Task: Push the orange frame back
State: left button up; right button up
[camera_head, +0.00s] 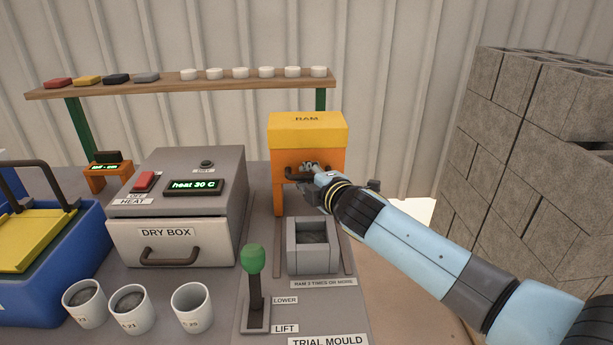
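The orange frame (335,158) stands behind the trial mould, with a yellow block labelled RAM (306,132) on top. A dark bar handle (291,174) is on its front. My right gripper (311,168) reaches in from the right, with its fingertips at this handle. The fingers are small and overlap the handle, so I cannot tell whether they grip it. My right arm hides part of the frame's right side. The grey square mould (313,262) sits in front of the frame, between two dark rails. My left gripper is not in view.
A green-knobbed lever (254,262) marked LOWER and LIFT stands left of the mould. The dry box (168,237) is farther left, with several white cups (192,308) in front. A shelf (200,82) runs behind. Stacked grey blocks (545,160) stand at right.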

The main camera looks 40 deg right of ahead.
jog(key=shift+o, duration=1.2)
jog(key=shift+s, duration=0.1)
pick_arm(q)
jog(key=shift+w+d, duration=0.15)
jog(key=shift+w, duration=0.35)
pick_arm(e)
jog(key=v, duration=1.2)
jog(key=shift+d, duration=0.1)
